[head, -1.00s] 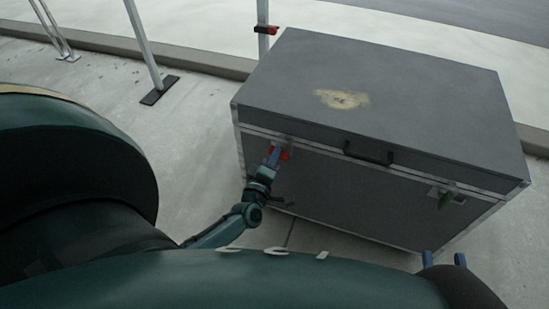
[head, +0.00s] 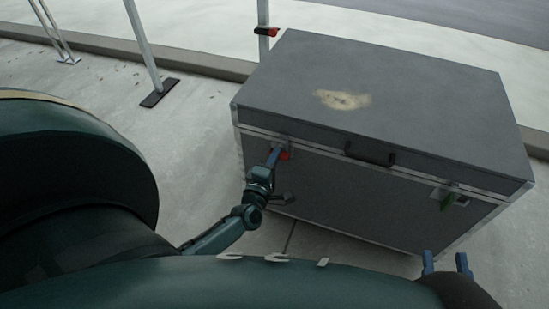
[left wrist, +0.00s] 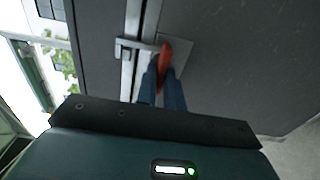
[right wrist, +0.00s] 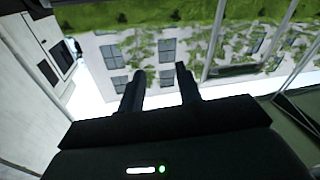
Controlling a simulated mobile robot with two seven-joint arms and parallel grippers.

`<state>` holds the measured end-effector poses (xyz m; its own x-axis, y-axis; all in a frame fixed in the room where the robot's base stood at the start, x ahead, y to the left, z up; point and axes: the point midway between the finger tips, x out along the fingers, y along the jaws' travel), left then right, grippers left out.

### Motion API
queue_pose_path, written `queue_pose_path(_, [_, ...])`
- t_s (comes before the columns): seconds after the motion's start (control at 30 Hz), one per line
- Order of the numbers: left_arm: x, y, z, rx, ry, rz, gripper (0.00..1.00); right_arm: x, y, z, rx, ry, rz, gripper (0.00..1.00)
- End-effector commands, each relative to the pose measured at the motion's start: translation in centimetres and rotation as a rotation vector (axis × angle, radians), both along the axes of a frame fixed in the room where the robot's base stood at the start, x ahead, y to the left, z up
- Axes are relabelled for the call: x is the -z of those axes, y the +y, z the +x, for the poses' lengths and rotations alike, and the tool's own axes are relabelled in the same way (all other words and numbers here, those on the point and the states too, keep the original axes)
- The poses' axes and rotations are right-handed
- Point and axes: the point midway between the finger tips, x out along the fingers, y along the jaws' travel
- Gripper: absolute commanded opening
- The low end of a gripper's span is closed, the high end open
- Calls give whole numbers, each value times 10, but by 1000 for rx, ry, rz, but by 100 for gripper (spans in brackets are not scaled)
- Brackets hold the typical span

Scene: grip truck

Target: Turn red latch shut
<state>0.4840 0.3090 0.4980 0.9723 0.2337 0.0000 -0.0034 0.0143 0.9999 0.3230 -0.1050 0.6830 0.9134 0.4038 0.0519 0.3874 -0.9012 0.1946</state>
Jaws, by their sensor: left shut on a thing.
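The red latch (head: 285,154) is on the front face of a large grey case (head: 345,205), near its left end, just under the lid seam. My left gripper (head: 275,156) is shut on the red latch. In the left wrist view the red latch handle (left wrist: 165,58) stands between the two blue fingers (left wrist: 161,88), beside the metal latch plate and edge trim. The fingers hide part of the latch. My right gripper (head: 446,262) is open and empty, low in front of the case; the right wrist view shows its fingers (right wrist: 160,88) apart.
A green latch (head: 447,196) is at the right end of the case front. A black handle (head: 370,154) is at the middle of the lid edge. Metal posts (head: 145,50) stand behind on the left.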

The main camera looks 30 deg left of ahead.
Motion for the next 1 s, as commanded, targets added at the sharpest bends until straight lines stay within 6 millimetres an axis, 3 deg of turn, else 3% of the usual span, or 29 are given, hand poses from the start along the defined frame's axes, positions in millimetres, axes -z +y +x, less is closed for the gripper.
queue_pose_path(0.07, [-1,-1,1,1,-2,-4,0,-1,0,0,0,0,0,34])
queue_pose_path(0.1, [-1,-1,1,1,-2,-4,12,-1,0,0,0,0,1,34])
queue_pose_path(0.33, [-1,0,1,1,-1,-2,31,-1,0,-1,0,0,1,34])
queue_pose_path(0.67, [0,-1,-5,0,1,-1,31,-2,-1,-1,2,4,-1,34])
queue_pose_path(0.77, [-1,-4,-18,0,3,-2,31,-3,-2,0,5,22,-4,34])
queue_pose_path(1.0, [-1,-17,-69,1,4,-1,31,0,-7,0,28,109,-11,34])
